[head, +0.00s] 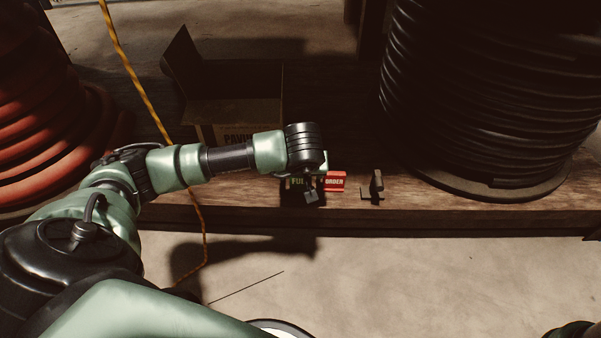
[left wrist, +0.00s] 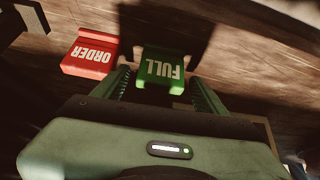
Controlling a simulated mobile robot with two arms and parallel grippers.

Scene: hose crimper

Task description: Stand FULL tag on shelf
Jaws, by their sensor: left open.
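The green FULL tag (left wrist: 163,68) is at the shelf's front edge; in the head view part of the FULL tag (head: 297,182) shows in shadow beside my gripper. My left gripper (head: 311,194) is over the tag, pointing down at it. In the left wrist view its open fingers (left wrist: 163,90) lie one on each side of the tag's near end. I cannot tell whether they touch it. The wooden shelf (head: 450,208) carries the tag. My right gripper is out of view.
A red ORDER tag (head: 335,181) is just right of the FULL tag. A small dark bracket (head: 377,182) stands farther right. An open cardboard box (head: 222,132) is behind, left. A black hose reel (head: 480,100) is right, a red hose coil (head: 50,140) left. An orange cord (head: 145,85) hangs nearby.

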